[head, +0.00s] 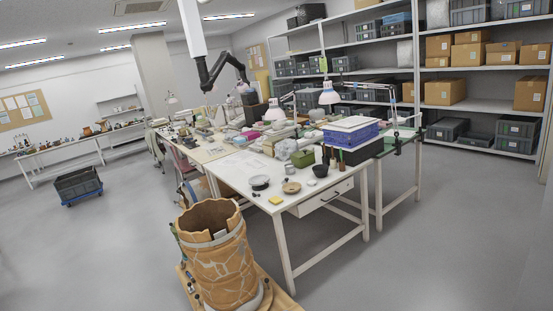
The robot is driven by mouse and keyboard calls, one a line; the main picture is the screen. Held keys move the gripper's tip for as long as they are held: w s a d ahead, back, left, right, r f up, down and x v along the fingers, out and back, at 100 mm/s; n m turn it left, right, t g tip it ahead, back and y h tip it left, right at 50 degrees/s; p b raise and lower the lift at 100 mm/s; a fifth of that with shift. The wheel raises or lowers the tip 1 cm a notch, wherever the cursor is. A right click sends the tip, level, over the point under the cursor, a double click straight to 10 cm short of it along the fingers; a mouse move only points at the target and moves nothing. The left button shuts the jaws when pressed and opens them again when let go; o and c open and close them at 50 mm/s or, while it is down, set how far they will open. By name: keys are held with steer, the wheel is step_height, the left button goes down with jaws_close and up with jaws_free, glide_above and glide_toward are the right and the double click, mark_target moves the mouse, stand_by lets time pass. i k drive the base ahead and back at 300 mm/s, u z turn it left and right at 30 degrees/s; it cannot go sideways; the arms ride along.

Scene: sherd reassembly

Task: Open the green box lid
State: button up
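A small green box (303,157) sits on the white table, towards its back right and in front of a blue crate. It looks closed on top, but it is too small to make out the lid's edge. A black jointed arm hangs from a white post at the upper left. Its small end (243,87) is far above and left of the green box in the picture, touching nothing that I can see. The fingers are too small to tell apart.
The white table (232,178) also bears a dark round dish (260,183), a tan dish (291,188), a yellow block (275,199) and dark bottles. A blue crate (352,134) stands behind. A large pieced-together vessel (220,262) stands in front.

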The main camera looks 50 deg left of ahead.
mark_target(300, 154)
steer(key=u, duration=1.4)
steer(key=k, duration=0.95)
steer(key=z, duration=0.6)
steer(key=i, duration=1.45)
steer(key=z, duration=0.45)
steer(key=i, duration=2.65)
steer(key=u, duration=0.3)
steer(key=i, duration=1.45)
steer(key=u, duration=0.4)
